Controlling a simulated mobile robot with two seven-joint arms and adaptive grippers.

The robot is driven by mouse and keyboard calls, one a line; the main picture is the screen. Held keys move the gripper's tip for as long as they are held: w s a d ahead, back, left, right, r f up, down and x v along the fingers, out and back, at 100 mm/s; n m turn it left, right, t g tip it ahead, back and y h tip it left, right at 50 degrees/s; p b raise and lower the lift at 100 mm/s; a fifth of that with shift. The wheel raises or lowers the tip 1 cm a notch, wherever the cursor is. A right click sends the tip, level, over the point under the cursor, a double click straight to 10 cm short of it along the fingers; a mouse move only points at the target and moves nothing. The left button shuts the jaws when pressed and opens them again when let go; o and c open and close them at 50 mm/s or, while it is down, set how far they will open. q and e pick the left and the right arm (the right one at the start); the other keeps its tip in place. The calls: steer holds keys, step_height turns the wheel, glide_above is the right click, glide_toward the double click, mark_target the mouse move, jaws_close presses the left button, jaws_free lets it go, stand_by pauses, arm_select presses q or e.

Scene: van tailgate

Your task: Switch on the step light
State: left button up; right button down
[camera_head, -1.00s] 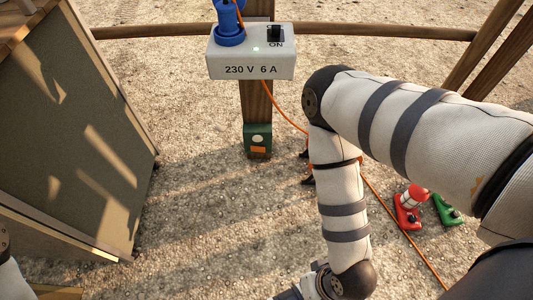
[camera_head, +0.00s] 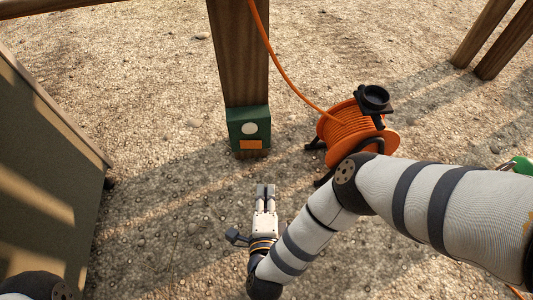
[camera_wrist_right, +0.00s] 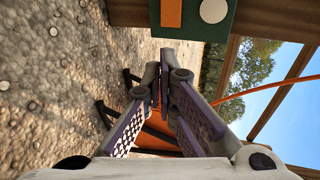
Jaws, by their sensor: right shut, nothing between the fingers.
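A green box (camera_head: 236,119) is fixed low on the wooden post in the head view. It has a round white disc (camera_head: 250,128) above an orange panel (camera_head: 251,145). I take it for the step light; I cannot tell whether it is lit. It also shows at the top of the wrist view (camera_wrist_right: 230,20), turned sideways. My right gripper (camera_head: 265,188) is shut and empty. It is below the box in the head view, its fingertips pointing toward it with a gap between. The fingertips (camera_wrist_right: 164,72) also show in the wrist view. My left gripper is out of view.
An orange cable reel (camera_head: 352,128) stands on the gravel right of the post (camera_head: 238,60), its orange cable running up past it. A dark panel (camera_head: 40,170) stands at the left. Other wooden posts (camera_head: 490,45) are at the top right. Gravel before the box is open.

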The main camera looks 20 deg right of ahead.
steer(key=b, duration=0.6)
glide_toward(251, 144)
steer(key=w+d+f, duration=0.3)
steer(key=d, duration=0.3)
steer(key=shift+w+d+f, duration=0.2)
steer(key=shift+w+d, duration=0.05)
steer(key=shift+w, duration=0.2)
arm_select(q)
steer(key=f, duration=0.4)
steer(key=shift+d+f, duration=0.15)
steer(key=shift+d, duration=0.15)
